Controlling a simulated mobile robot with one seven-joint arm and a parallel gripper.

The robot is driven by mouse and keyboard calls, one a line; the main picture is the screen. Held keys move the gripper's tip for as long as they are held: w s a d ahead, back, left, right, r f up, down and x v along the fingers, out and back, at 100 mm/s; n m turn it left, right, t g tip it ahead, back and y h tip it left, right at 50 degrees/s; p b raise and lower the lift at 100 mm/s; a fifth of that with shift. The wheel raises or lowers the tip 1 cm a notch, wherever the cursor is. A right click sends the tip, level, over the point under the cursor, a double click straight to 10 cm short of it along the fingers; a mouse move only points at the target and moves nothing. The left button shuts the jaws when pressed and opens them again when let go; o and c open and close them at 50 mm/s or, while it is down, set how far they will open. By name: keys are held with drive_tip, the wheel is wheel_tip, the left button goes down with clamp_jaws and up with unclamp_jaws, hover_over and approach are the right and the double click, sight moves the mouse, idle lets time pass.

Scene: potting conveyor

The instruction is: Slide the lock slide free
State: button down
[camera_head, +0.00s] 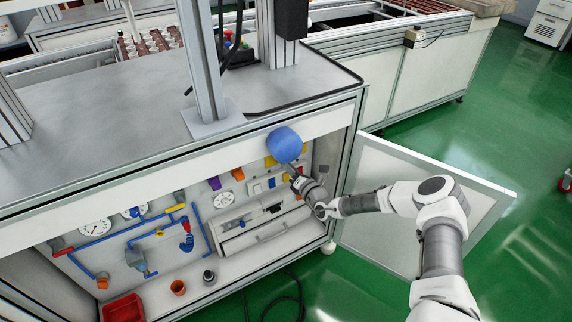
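My arm reaches in from the lower right to the open cabinet front. My gripper (292,172) is small and dark at its end, in front of the panel's right part. I cannot tell whether its fingers are open or shut. A rounded blue thing (284,144) shows just above the gripper, overlapping the cabinet's top edge; I cannot tell if they touch. No part is clearly recognisable as the lock slide. A light grey unit with a dark bar (248,219) and a handle sits low on the panel, left of my gripper.
The cabinet door (385,165) stands open at the right, behind my arm. Gauges (95,227), blue pipes (112,238) and valves fill the panel's left.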

drive_tip(key=s+a+p, duration=0.2)
drive_tip(key=a, duration=0.1)
idle(0.4)
drive_tip(key=shift+s, duration=0.1)
drive_tip(key=c, duration=0.7)
unclamp_jaws()
drive_tip(key=shift+d+p, duration=0.1)
drive_tip(key=shift+p, duration=0.2)
